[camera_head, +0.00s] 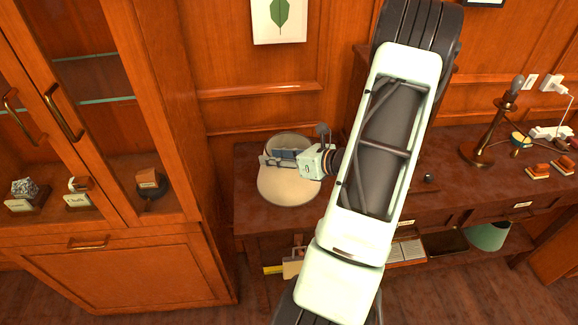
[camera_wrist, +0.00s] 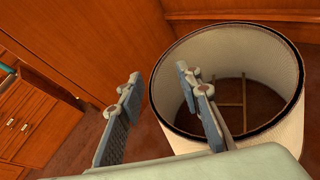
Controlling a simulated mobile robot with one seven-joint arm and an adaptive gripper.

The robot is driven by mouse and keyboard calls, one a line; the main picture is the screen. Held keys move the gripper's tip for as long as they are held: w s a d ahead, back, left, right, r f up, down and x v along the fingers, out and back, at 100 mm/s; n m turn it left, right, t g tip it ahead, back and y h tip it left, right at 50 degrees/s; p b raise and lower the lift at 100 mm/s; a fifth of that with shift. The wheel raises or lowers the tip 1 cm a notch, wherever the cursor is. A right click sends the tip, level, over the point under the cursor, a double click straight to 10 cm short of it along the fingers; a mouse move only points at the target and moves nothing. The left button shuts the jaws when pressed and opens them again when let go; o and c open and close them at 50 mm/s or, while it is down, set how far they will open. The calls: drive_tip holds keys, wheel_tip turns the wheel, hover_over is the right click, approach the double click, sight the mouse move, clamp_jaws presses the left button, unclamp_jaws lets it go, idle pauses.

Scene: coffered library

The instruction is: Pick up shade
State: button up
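A cream cylindrical lamp shade (camera_head: 289,193) stands on the left end of the dark red-brown desk, its open top facing up. In the wrist view the shade (camera_wrist: 275,112) shows a dark rim and thin crossing struts inside. My gripper (camera_head: 272,157) is at the shade's top. Its two fingers are spread, and in the wrist view the gripper (camera_wrist: 160,90) has the shade's left wall between them. The right finger appears over the opening and the left finger outside; contact cannot be told. A green shade (camera_head: 488,236) lies on a lower shelf at the right.
A bare brass lamp (camera_head: 484,152) with a bulb stands on the desk (camera_head: 243,205) at the right, near small orange-brown blocks (camera_head: 537,170) and a power strip (camera_head: 550,132). A glass-door cabinet (camera_head: 120,265) closes off the left. A panelled wall is behind the desk.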

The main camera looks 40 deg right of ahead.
drive_tip(key=shift+c, duration=0.4)
clamp_jaws()
drive_tip(key=shift+r, duration=0.15)
